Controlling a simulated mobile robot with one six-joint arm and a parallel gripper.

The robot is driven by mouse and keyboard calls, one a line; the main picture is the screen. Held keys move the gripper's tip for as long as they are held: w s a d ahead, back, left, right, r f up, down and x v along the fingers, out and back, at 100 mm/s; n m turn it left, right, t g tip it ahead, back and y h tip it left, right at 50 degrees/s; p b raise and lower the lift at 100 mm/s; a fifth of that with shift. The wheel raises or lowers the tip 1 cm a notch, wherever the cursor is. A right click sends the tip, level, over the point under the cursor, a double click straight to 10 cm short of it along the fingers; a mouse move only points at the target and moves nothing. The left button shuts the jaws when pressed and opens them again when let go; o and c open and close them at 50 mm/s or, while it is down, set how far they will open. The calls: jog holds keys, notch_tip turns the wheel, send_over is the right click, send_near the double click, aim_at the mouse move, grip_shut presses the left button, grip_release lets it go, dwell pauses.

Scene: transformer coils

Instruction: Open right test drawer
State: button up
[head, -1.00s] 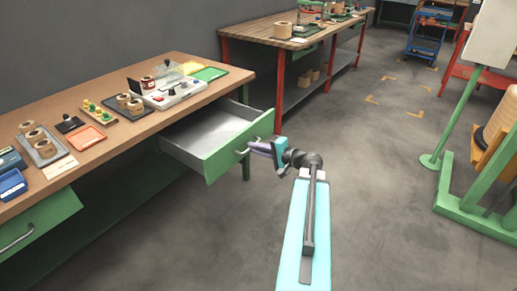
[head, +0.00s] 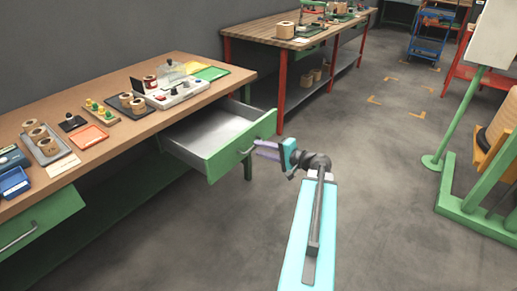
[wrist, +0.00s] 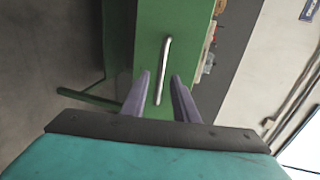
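The right test drawer (head: 205,160) has a green front and grey inside. It stands pulled well out from under the wooden bench, and its visible inside looks empty. Its metal bar handle (head: 246,152) is on the front; in the wrist view the handle (wrist: 163,65) runs nearly upright against the green front. My gripper (head: 256,148) is just in front of the handle. In the wrist view my gripper (wrist: 161,80) is open, its two purple fingers apart on either side of the handle in the picture. Nothing appears clamped, and the fingers seem drawn back from the handle.
The bench top (head: 140,70) carries coils, small trays and a white test device (head: 178,93). Another green drawer (head: 40,230) is at the lower left. A second bench (head: 290,40) with red legs stands behind. A green stand (head: 460,190) is at right. The floor between is clear.

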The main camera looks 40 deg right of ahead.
jog(key=p+v, duration=0.1)
jog(key=v, duration=1)
jog(key=shift+s, duration=0.25)
jog(key=shift+r, duration=0.1)
jog(key=w+a+f+n+g+y+p, duration=0.25)
jog(key=a+f+g, duration=0.35)
jog(key=a+f, duration=0.7)
jog(key=w+a+f+n+g+y+p, duration=0.35)
jog(key=a+f, duration=0.55)
jog(key=a, duration=0.8)
jog(key=s+a+f+n+g+h+p, duration=0.2)
jog(key=s+a+f+n+g+h, duration=0.2)
jog(key=s, duration=0.6)
jog(key=s+a+f+n+g+h+p, duration=0.3)
jog(key=s+a+f+n+g, duration=0.3)
jog(key=s+a, duration=0.4)
notch_tip(320, 180, down, 3)
jog(key=shift+s+a+r+g+h, duration=0.15)
jog(key=shift+s+a+g+h, duration=0.1)
jog(key=shift+s+g+h, duration=0.55)
